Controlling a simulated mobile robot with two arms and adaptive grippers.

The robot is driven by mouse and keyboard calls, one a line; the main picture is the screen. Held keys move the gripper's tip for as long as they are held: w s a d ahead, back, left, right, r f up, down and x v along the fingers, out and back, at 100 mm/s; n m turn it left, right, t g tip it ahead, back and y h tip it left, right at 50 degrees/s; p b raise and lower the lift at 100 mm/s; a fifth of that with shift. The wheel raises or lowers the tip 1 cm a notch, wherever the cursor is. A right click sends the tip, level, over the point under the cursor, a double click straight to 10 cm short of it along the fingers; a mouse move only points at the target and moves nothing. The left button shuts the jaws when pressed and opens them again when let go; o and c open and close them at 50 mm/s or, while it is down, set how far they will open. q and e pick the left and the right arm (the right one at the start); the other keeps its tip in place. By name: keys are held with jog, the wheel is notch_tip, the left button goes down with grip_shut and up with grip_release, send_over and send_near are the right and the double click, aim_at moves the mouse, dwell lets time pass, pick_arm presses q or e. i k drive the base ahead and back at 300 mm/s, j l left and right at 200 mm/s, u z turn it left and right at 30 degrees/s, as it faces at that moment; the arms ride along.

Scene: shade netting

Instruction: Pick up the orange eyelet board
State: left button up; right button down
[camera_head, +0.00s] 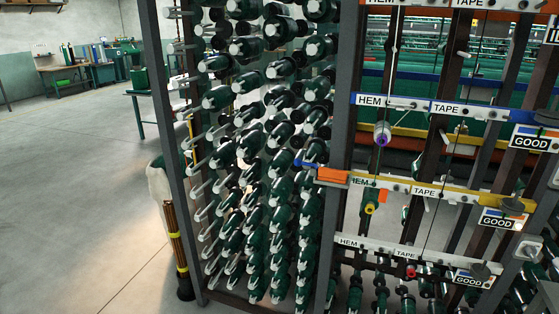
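A flat orange piece (332,175) sits at the left end of the yellow rail, beside the dark upright post. It is the most likely orange eyelet board, but its holes are too small to make out. A smaller orange patch (382,196) shows just below the yellow rail, near a yellow spool.
A tall creel rack (268,150) of green spools on pegs stands left of the post. Blue (400,101), yellow (440,191) and white (385,245) rails carry HEM, TAPE and GOOD labels. Open concrete floor (85,190) lies left; benches (75,75) stand behind.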

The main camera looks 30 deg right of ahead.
aim_at(326, 174)
jog(key=z, duration=1.5)
jog(key=i+j+z, duration=0.15)
jog(key=z, duration=0.35)
jog(key=i+j+z, duration=0.1)
jog(key=j+z, duration=0.2)
jog(key=z, duration=0.2)
jog(key=j+z, duration=0.25)
jog(key=z, duration=0.25)
